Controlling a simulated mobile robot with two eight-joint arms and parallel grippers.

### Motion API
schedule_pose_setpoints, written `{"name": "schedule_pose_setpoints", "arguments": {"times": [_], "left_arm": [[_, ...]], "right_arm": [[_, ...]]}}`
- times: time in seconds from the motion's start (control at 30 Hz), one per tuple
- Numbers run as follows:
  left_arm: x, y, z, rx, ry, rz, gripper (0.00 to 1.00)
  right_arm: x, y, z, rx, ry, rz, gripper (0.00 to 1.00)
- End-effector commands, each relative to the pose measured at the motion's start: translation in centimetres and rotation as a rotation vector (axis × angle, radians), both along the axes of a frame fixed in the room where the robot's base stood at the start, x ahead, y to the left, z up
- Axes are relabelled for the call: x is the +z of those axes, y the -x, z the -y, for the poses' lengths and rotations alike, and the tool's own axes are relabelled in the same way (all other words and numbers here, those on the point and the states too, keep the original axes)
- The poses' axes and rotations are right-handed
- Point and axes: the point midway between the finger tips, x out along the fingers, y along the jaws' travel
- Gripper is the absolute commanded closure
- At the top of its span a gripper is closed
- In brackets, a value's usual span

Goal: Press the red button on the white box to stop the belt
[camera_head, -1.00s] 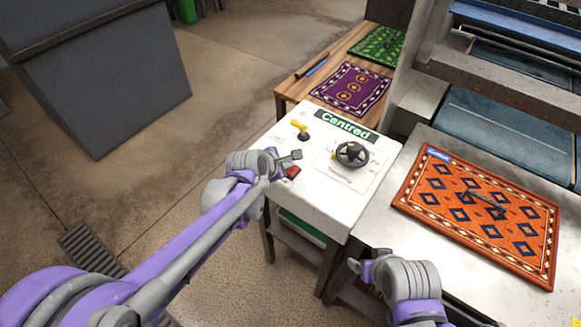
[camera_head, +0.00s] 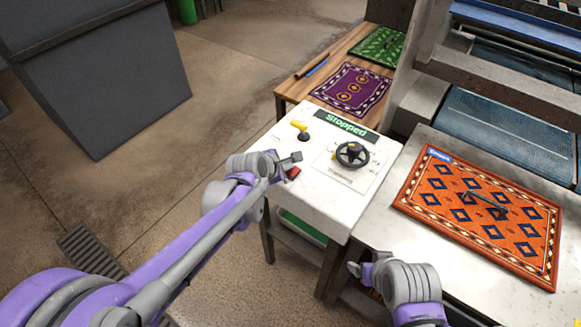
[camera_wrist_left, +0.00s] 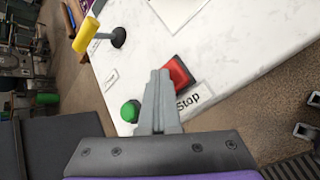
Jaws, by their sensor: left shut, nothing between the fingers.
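The white box (camera_head: 327,197) has a red button (camera_head: 293,172), a black handwheel (camera_head: 352,154), a yellow-handled lever (camera_head: 301,129) and a display (camera_head: 345,124) reading "Stopped". My left gripper (camera_head: 296,157) is shut and empty, right beside the red button. In the left wrist view the gripper's shut fingertips (camera_wrist_left: 160,75) are next to the red button (camera_wrist_left: 179,75), which has a "Stop" label (camera_wrist_left: 190,102). A green button (camera_wrist_left: 130,111) is on the other side of the fingers. Whether the fingers touch the red button I cannot tell. My right gripper (camera_head: 360,267) is in front of the box, its jaws unclear.
An orange patterned rug (camera_head: 480,215) lies on the metal table to the right, before the machine's blue belt (camera_head: 505,135). A purple rug (camera_head: 352,88) and a green rug (camera_head: 379,46) lie on the wooden table behind. Floor is open at the left.

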Motion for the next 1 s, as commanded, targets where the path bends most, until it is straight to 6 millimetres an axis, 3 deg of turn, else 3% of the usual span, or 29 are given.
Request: {"name": "schedule_pose_setpoints", "arguments": {"times": [0.4,0.77,1.0], "left_arm": [[1.9,-0.1,0.0,-0.001,-0.001,0.000,1.00],[2.0,0.0,0.0,0.000,0.000,0.000,1.00],[4.0,-0.1,0.0,-0.001,0.000,0.002,1.00]], "right_arm": [[1.3,-0.4,0.0,0.000,0.000,0.008,0.20],[1.3,-0.4,0.0,0.000,0.000,0.008,0.20],[2.7,-1.0,0.0,0.000,0.000,0.018,0.20]]}}
